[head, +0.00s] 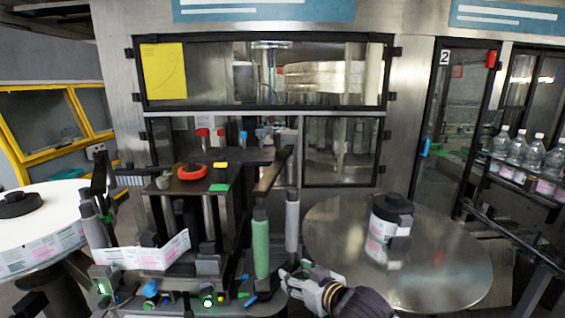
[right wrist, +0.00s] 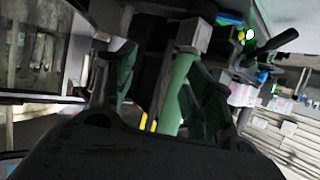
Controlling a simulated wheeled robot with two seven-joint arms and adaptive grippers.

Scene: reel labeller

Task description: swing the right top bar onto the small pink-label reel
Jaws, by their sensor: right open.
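The small pink-label reel (head: 379,236), white with pink print and a black hub on top, stands on the round steel table at right. The right top bar (head: 271,173) appears to be the dark, flat bar slanting above the green roller (head: 261,245), at the right of the labeller. My right gripper (head: 300,277) is low, just right of the green roller and left of the reel, apart from the bar. It also shows in the right wrist view (right wrist: 158,95), open, with the green roller (right wrist: 180,92) seen between its fingers; contact cannot be told. My left gripper is not in view.
A round steel table (head: 450,262) fills the right front. A large white reel (head: 45,225) lies at left. A grey roller (head: 292,222) stands behind the green one. The labeller's deck (head: 215,168) carries a red knob (head: 191,171). Bottles (head: 534,152) stand at far right.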

